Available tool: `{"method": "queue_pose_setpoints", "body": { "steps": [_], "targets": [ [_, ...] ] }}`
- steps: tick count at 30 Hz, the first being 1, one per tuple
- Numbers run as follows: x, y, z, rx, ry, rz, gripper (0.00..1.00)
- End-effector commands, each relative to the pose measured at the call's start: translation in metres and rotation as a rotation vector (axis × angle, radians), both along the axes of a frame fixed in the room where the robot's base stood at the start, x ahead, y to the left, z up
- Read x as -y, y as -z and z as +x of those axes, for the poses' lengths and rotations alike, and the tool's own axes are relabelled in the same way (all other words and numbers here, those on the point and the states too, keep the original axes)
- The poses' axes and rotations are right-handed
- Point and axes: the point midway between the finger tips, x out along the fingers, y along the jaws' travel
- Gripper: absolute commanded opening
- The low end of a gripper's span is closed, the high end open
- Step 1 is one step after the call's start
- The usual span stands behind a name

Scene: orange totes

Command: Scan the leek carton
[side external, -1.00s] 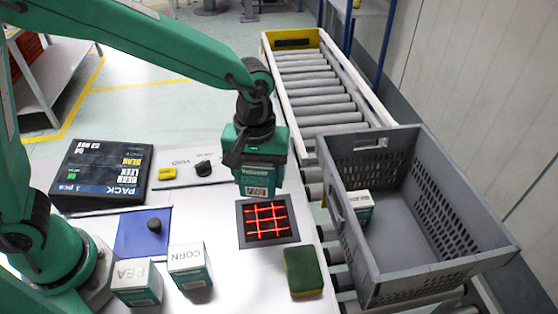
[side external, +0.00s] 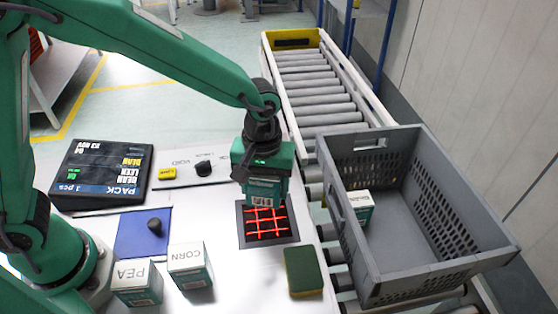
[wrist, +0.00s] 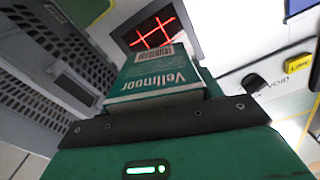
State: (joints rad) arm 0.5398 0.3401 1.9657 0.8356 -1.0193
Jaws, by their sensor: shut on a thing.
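My gripper (side external: 262,175) is shut on a green and white carton (side external: 263,193) and holds it upright over the far edge of the scanner. The scanner window (side external: 267,225) is a dark square in the table with a glowing red grid. The display (side external: 102,172) lists PACK, BEAN, LEEK and more, with a green mark beside an upper line.
A CORN carton (side external: 190,265) and a PEA carton (side external: 136,283) stand at the front left. A sponge (side external: 303,271) lies right of them. A grey tote (side external: 450,262) on the rollers holds one carton (side external: 361,206).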

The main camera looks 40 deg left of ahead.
Motion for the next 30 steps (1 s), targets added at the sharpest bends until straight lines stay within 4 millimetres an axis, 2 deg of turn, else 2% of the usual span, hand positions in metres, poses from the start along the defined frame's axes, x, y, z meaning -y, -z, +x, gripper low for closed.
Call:
{"method": "queue_pose_setpoints", "body": {
  "steps": [13,19,30],
  "targets": [
    [0.0,0.039,0.0,-0.001,0.0,0.0,0.33],
    [0.0,0.046,0.0,0.0,0.0,0.0,0.33],
    [0.0,0.047,0.0,0.0,0.0,-0.001,0.33]
  ]
}}
